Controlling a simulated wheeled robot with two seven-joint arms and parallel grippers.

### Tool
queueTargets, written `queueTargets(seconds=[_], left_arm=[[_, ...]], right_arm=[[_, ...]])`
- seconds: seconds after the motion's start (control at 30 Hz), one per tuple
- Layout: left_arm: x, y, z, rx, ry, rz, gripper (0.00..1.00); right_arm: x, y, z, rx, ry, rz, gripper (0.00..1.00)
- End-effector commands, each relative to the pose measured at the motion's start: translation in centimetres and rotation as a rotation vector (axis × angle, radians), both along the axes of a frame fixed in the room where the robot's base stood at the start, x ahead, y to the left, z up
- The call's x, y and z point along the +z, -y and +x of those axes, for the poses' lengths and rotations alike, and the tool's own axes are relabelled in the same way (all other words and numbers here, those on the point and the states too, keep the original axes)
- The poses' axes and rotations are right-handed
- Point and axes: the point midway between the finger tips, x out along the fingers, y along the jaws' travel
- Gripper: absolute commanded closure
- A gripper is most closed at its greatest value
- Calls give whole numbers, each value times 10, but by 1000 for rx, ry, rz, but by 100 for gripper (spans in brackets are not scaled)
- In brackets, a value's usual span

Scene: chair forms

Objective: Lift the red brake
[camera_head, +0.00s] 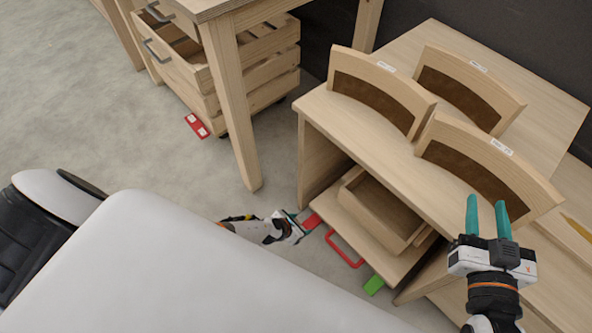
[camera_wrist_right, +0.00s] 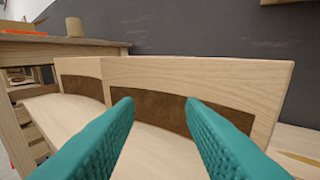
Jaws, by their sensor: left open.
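A small red brake pedal (camera_head: 312,221) sticks out at the lower left corner of the wooden cart (camera_head: 312,155). My left gripper (camera_head: 303,226) is low beside this pedal, its fingertips close to it; contact cannot be told. It is open, its fingers small and partly hidden. My right gripper (camera_head: 487,216) is open and empty, in front of a curved chair back on the cart. In the right wrist view its teal fingers (camera_wrist_right: 165,135) are spread wide before a chair back (camera_wrist_right: 190,85). Another red pedal (camera_head: 197,126) with a white label is under the slatted crate unit.
A red loop handle (camera_head: 345,252) and a green pedal (camera_head: 374,285) lie along the cart's lower edge. Curved chair backs (camera_head: 382,90) stand on the cart top, above an open tray (camera_head: 385,210). A table leg (camera_head: 235,110) stands left of the cart. Grey floor (camera_head: 90,120) is clear at left.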

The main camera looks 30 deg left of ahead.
Motion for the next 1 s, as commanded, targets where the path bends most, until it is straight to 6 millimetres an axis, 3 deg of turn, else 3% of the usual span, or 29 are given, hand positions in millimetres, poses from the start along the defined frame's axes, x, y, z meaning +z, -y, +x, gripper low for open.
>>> queueTargets(seconds=[0.33, 1.0], left_arm=[[12, -7, 2, 2, 0, 0, 38], [12, -7, 2, 2, 0, 0, 38]], right_arm=[[-35, 9, -10, -15, -229, -58, 64], [-38, 9, -12, -16, -247, -62, 64]])
